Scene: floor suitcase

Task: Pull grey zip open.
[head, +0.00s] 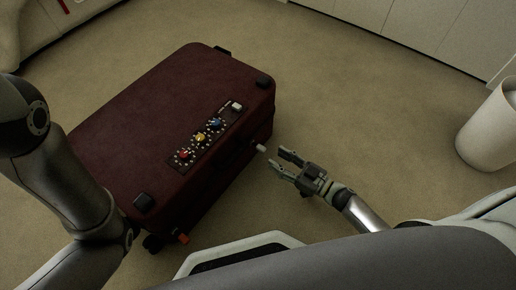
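A dark red suitcase (150,115) lies flat on the floor at the left centre of the head view. A small pale grey tab (261,148), likely the grey zip pull, sticks out from its right side. My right gripper (280,160) is open just to the right of the suitcase. Its fingers point at the grey tab, which shows just beyond the fingertips; I cannot tell whether they touch. My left arm comes in at the left edge in front of the suitcase, and its gripper is out of the picture.
A dark panel (207,138) with red, yellow and blue knobs and a pale switch lies on the suitcase top. A white bin (489,130) stands at right. Pale cabinets (420,25) line the back. Carpet between is clear.

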